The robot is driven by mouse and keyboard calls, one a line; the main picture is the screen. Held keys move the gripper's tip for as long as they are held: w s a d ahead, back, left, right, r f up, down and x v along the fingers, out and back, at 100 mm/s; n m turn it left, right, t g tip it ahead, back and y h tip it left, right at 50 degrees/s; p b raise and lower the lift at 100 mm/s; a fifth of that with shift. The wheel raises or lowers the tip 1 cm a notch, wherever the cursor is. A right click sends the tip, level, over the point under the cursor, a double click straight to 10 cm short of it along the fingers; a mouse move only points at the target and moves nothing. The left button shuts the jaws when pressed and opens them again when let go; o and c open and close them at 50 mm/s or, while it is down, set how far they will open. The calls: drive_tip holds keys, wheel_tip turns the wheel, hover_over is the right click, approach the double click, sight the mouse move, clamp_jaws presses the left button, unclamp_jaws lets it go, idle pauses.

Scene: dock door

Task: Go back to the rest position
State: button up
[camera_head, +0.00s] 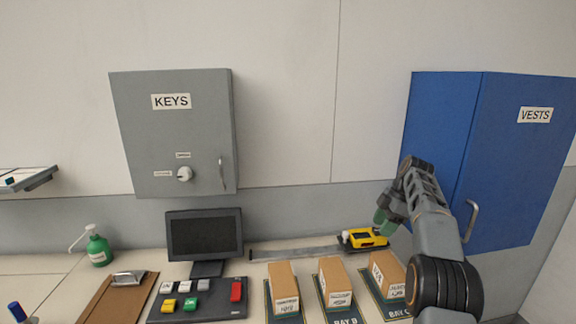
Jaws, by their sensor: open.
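My gripper (386,221) is at the right of the view, in front of the blue VESTS cabinet (436,125). It is open, with greenish fingertips pointing down and left, near a yellow device (362,238) on the counter. I cannot tell whether the fingertips touch the device; no object shows between them. My arm reaches in from the lower right and hides part of the blue cabinet and the counter's right end.
A grey KEYS cabinet (172,135) hangs on the wall. Below are a dark monitor (204,235), a button panel (197,300), a clipboard (118,295) and a green pump bottle (98,250). Cardboard boxes (285,290) stand on bay mats close to my arm.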

drive_tip(key=f+m, duration=0.1)
drive_tip(key=m, duration=0.1)
drive_tip(key=f+m, duration=0.4)
drive_tip(key=shift+w+d+f+h, duration=0.15)
drive_tip(key=shift+w+h, duration=0.2)
drive_tip(key=shift+h, duration=0.05)
drive_tip(key=s+a+m+t+h, duration=0.1)
drive_tip(key=s+a+m, duration=0.3)
drive_tip(key=s, duration=0.6)
drive_tip(key=s+a+m+t+h, duration=0.1)
drive_tip(key=s+a+m, duration=0.3)
drive_tip(key=s, duration=0.7)
drive_tip(key=s+a+m+t+h, duration=0.1)
drive_tip(key=s+a+m+t, duration=0.1)
drive_tip(key=s, duration=0.8)
drive_tip(key=shift+s+a+m+t+h, duration=0.2)
drive_tip(key=shift+a+m+t+h, duration=0.1)
drive_tip(key=shift+a+m, duration=0.65)
drive_tip(key=shift+c, duration=0.3)
